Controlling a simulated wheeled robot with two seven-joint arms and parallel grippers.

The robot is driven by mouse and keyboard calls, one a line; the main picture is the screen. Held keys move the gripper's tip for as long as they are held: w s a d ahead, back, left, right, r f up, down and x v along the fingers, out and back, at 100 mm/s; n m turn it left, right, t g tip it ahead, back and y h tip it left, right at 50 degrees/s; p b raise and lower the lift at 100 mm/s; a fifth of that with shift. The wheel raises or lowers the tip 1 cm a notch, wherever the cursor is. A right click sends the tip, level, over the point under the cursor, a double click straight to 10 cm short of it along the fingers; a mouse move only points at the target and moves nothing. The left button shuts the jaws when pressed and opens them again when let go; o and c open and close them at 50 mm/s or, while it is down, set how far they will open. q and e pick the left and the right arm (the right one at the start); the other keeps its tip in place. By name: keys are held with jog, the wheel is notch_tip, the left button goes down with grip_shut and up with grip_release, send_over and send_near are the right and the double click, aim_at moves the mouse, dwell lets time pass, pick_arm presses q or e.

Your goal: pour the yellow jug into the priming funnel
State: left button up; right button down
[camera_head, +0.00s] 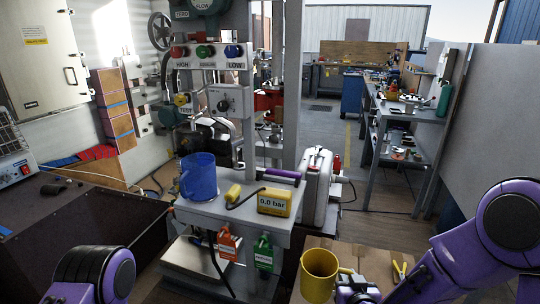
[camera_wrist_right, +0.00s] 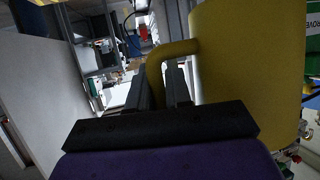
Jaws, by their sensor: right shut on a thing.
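The yellow jug (camera_head: 320,275) is at the lower middle of the head view, roughly upright, above or on a wooden surface; I cannot tell which. My right gripper (camera_head: 346,284) is at its right side, shut on its handle. In the right wrist view, the jug's body (camera_wrist_right: 245,65) fills the right side and its handle runs between the fingers of the gripper (camera_wrist_right: 160,90). The jug's contents cannot be seen. I cannot make out a priming funnel for certain. A purple link of my left arm shows at lower left; its gripper is out of view.
A blue jug (camera_head: 199,178) stands on the grey bench (camera_head: 190,211), beside a yellow "0.0 bar" gauge (camera_head: 274,202) and a purple-handled bar (camera_head: 280,174). Orange (camera_head: 228,243) and green tags (camera_head: 263,252) hang from its front. A grey post and a panel with coloured knobs rise behind.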

aim_at(327, 279)
notch_tip(327, 279, up, 8)
jog(key=w, duration=0.1)
jog(key=s+f, duration=0.2)
jog(key=s, duration=0.5)
jog(key=shift+a+n+y+p, duration=0.4)
jog(key=shift+a, duration=0.05)
jog(key=shift+f, duration=0.1)
